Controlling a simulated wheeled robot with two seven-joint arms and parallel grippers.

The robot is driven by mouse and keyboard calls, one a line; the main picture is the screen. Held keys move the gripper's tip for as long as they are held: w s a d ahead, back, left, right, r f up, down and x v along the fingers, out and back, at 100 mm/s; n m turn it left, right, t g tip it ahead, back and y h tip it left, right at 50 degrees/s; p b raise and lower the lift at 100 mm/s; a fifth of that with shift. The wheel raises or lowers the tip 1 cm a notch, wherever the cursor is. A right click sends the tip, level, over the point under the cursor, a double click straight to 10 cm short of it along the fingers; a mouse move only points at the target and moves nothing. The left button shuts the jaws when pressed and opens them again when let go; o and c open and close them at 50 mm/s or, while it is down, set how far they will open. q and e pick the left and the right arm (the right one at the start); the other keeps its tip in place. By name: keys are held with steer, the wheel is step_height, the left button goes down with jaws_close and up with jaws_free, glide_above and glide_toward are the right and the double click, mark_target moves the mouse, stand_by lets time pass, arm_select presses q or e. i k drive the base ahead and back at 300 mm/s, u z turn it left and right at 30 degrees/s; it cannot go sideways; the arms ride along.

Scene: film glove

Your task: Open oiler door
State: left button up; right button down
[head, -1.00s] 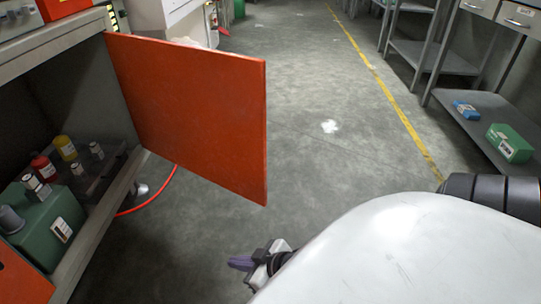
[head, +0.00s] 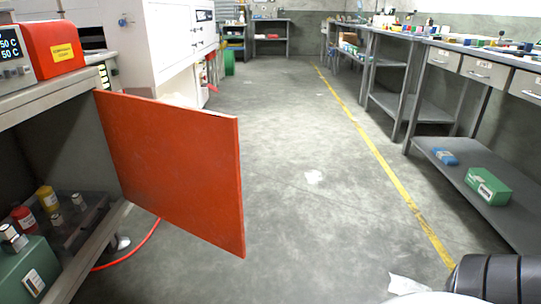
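An orange cabinet door (head: 172,172) stands swung wide open from the grey workbench cabinet at the left. Behind its hinge edge, the open compartment shows a green oiler-like box (head: 30,272) with a white label, a red bottle (head: 23,217), a yellow bottle (head: 47,198) and small metal-capped jars on a dark tray. I cannot tell which item the task calls the oiler. Neither gripper is in view; only part of my own body shows at the bottom right. Nothing of mine touches the door.
A red hose (head: 130,248) lies on the floor under the door. At right, a workbench's lower shelf (head: 455,185) holds a green box (head: 487,186) and a blue item (head: 445,157).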

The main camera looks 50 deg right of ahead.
mark_target(180, 165)
steer(key=z, duration=0.45)
steer(key=k, duration=1)
steer(key=u, duration=0.25)
steer(key=i, duration=1.75)
steer(key=z, duration=0.9)
